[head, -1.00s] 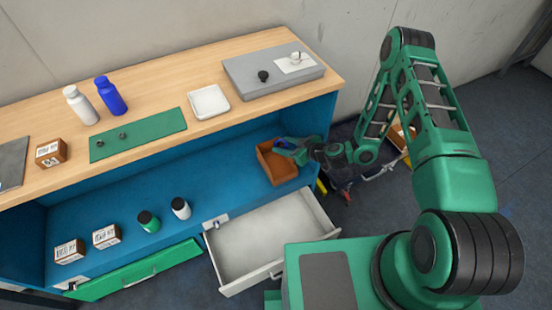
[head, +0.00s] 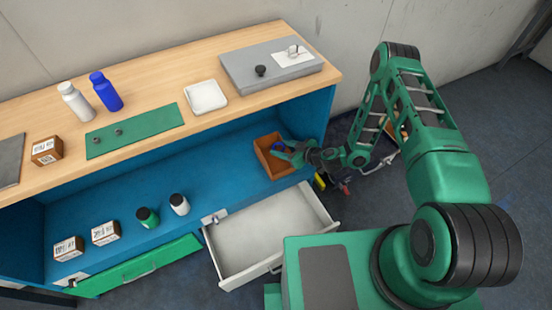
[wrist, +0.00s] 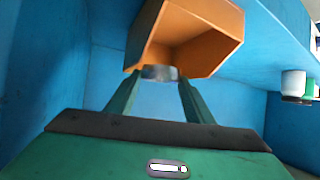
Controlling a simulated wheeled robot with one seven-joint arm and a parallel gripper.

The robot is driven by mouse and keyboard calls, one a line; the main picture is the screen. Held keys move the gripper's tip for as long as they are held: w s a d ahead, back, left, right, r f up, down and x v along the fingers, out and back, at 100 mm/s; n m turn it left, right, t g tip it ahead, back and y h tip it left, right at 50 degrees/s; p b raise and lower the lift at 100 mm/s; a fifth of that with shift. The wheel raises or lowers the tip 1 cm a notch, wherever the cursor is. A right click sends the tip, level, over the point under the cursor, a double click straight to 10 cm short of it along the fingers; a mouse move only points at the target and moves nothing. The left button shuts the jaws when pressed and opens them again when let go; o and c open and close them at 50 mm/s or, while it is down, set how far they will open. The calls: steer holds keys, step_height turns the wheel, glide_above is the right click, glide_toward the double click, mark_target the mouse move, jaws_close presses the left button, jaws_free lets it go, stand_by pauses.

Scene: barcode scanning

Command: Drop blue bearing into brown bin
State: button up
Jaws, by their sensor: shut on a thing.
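The brown bin (head: 284,169) stands on the blue lower shelf at its right end, and its open hollow shows in the wrist view (wrist: 207,52). My gripper (head: 281,149) is at the bin, its fingertips over the bin's opening in the head view. It is shut on the blue bearing (head: 277,147). In the wrist view the bearing (wrist: 160,72) shows as a grey metallic rim between the two fingertips, in front of the bin. Its far side is hidden, and I cannot tell how deep it is relative to the bin's rim.
An open white drawer (head: 262,238) juts out below the shelf. The wooden worktop (head: 160,88) overhangs the shelf behind the bin.

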steer(key=o, duration=1.3)
steer(key=shift+s+d, duration=0.1)
steer(key=v, duration=1)
steer(key=shift+d+r, duration=0.15)
steer(key=shift+d, duration=0.1)
steer(key=shift+s, duration=0.1)
